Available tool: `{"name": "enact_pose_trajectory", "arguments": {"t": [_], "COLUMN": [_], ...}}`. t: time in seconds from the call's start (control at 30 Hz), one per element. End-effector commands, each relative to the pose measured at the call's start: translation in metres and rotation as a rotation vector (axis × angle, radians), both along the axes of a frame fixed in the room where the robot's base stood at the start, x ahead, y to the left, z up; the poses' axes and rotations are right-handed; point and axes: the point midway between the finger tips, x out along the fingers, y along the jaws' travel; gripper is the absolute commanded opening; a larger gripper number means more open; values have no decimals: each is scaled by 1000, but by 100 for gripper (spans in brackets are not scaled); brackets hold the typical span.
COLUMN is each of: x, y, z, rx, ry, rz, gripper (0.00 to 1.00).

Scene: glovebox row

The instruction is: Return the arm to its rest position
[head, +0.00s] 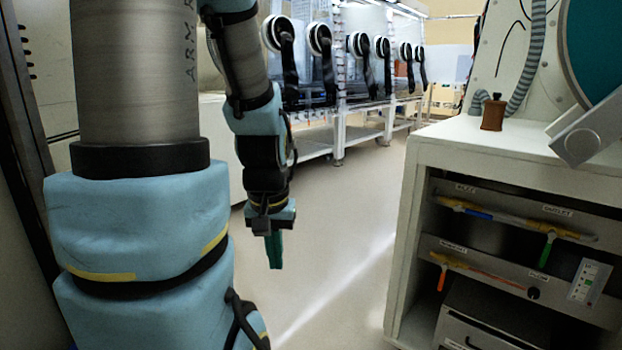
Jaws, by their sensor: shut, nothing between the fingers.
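My arm stands in the left part of the head view, with thick blue-padded links close to the camera. Its far end hangs down, and my gripper (274,251) points at the floor with green fingers. The fingers are together and hold nothing. The gripper is in free air over the open floor, apart from the cabinet and the glovebox row.
A white cabinet (510,150) with labelled panels stands at the right, a small brown bottle (493,112) on its top. The glovebox row (360,60) with black gloves runs along the back. The pale floor (340,250) between is clear.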

Motion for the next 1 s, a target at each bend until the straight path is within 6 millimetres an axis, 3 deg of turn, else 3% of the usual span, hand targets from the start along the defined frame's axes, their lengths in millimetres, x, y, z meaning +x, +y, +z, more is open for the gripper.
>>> {"name": "enact_pose_trajectory", "arguments": {"t": [0.03,0.7,0.83,1.0], "x": [0,1,1,1], "y": [0,0,0,0], "z": [23,221,247,262], "rx": [0,0,0,0], "ry": [0,-1,-1,-1], "rz": [0,1,1,0], "gripper": [0,0,0,0]}}
